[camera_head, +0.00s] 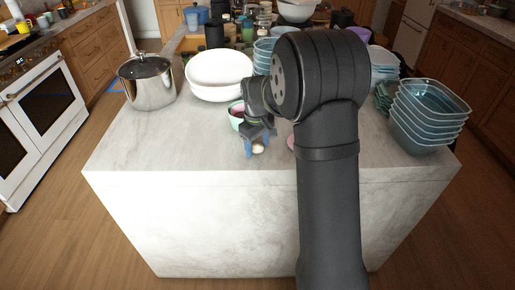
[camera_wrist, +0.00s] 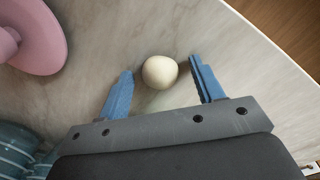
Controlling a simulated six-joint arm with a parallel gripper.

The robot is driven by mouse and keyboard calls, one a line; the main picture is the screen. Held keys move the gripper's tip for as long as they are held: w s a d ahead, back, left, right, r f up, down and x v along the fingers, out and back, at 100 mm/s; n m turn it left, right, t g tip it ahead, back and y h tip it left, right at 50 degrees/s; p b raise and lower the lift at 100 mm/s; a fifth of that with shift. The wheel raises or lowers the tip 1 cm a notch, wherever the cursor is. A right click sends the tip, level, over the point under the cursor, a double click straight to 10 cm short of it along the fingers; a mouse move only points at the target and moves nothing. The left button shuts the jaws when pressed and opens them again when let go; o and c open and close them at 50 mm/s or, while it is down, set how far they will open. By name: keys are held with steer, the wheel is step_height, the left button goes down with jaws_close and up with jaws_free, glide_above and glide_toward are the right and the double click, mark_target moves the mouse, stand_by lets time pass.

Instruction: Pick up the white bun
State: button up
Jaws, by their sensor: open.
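The white bun (camera_wrist: 160,72) is a small, round, cream-white ball on the marble island top. In the wrist view it lies between the tips of the two blue fingers of my gripper (camera_wrist: 162,82), with a visible gap on each side. My gripper is open and empty. In the head view the bun (camera_head: 258,149) shows just below my gripper (camera_head: 256,145), near the front edge of the island. My arm covers part of the island to the right of it.
A pink round-based object (camera_wrist: 38,45) stands left of the gripper in the wrist view. In the head view are a steel pot (camera_head: 150,88), white bowls (camera_head: 218,72) and stacked teal bowls (camera_head: 425,115). The front left of the marble top (camera_head: 165,150) is clear.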

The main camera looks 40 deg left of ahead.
steer(key=c, duration=1.1)
steer(key=shift+o, duration=0.2)
steer(key=shift+r, duration=0.15)
